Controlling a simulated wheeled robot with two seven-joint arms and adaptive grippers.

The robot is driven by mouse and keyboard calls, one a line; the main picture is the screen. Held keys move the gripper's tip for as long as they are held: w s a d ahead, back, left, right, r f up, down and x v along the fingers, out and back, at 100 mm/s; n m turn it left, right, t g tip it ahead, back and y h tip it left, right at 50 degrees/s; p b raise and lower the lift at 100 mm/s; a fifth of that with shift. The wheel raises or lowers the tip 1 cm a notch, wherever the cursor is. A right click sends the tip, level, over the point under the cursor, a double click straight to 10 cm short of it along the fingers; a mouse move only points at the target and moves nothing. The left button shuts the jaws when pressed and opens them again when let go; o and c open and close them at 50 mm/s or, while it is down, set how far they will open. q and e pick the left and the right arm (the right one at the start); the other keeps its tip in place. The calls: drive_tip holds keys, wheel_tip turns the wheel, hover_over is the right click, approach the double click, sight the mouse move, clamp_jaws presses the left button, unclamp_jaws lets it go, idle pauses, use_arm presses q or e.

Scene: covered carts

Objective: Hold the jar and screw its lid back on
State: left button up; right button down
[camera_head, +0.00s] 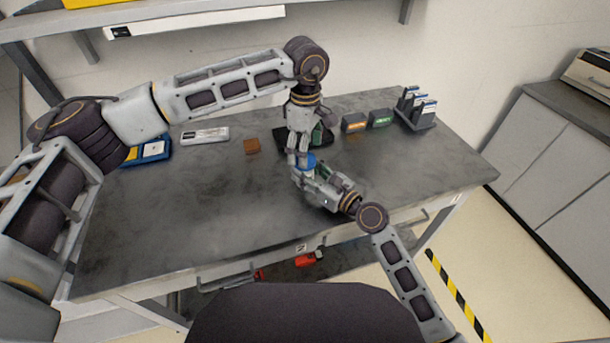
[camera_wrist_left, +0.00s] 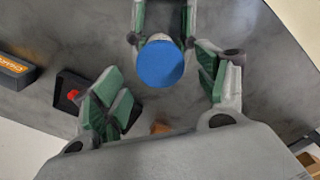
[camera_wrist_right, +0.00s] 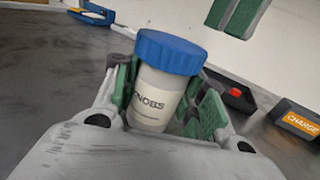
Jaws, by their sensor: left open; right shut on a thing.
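The jar (camera_wrist_right: 155,95) is white with dark print on its label and stands roughly upright, slightly tilted in the right wrist view. Its blue lid (camera_wrist_right: 170,52) sits on top; I cannot tell how tightly it is screwed. The lid also shows in the head view (camera_head: 308,160) and left wrist view (camera_wrist_left: 160,62). My right gripper (camera_head: 304,173) is shut on the jar's body from the front, below the lid. My left gripper (camera_wrist_left: 163,86) points down from above, open, its green-padded fingers apart on either side near the lid. The jar's body is mostly hidden in the head view.
On the grey table (camera_head: 220,205), a black tray (camera_head: 288,138) with a red knob (camera_wrist_right: 236,92) lies behind the jar. An orange-labelled box (camera_head: 354,123), a green-labelled box (camera_head: 380,119) and a rack (camera_head: 416,112) stand right. A brown block (camera_head: 252,146) lies left. The front left is clear.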

use_arm(q)
drive_tip(key=shift+r, duration=0.8)
drive_tip(key=shift+c, duration=0.2)
drive_tip(key=shift+w+a+r+t, duration=0.1)
drive_tip(key=shift+w+r+t, duration=0.1)
drive_tip(key=shift+r, duration=0.35)
drive_tip(key=shift+w+a+r+t, duration=0.1)
drive_tip(key=shift+w+r, duration=0.15)
drive_tip(key=shift+r, duration=0.3)
drive_tip(key=shift+w+a+r+t, duration=0.1)
drive_tip(key=shift+w+r, duration=0.1)
drive_tip(key=shift+r, duration=0.35)
drive_tip(key=shift+w+r, duration=0.1)
drive_tip(key=shift+r, duration=0.3)
drive_tip(key=shift+a+r+n, duration=0.1)
drive_tip(key=shift+n, duration=0.2)
drive_tip(key=n, duration=0.4)
drive_tip(key=shift+s+f, duration=0.2)
drive_tip(key=shift+s, duration=0.15)
drive_tip(key=n, duration=0.4)
drive_tip(key=shift+s+f+g, duration=0.15)
drive_tip(key=shift+s+g, duration=0.1)
drive_tip(key=shift+g, duration=0.05)
drive_tip(key=n, duration=0.4)
drive_tip(key=shift+s+d+n, duration=0.15)
drive_tip(key=shift+d+n, duration=0.15)
drive_tip(key=shift+n, duration=2)
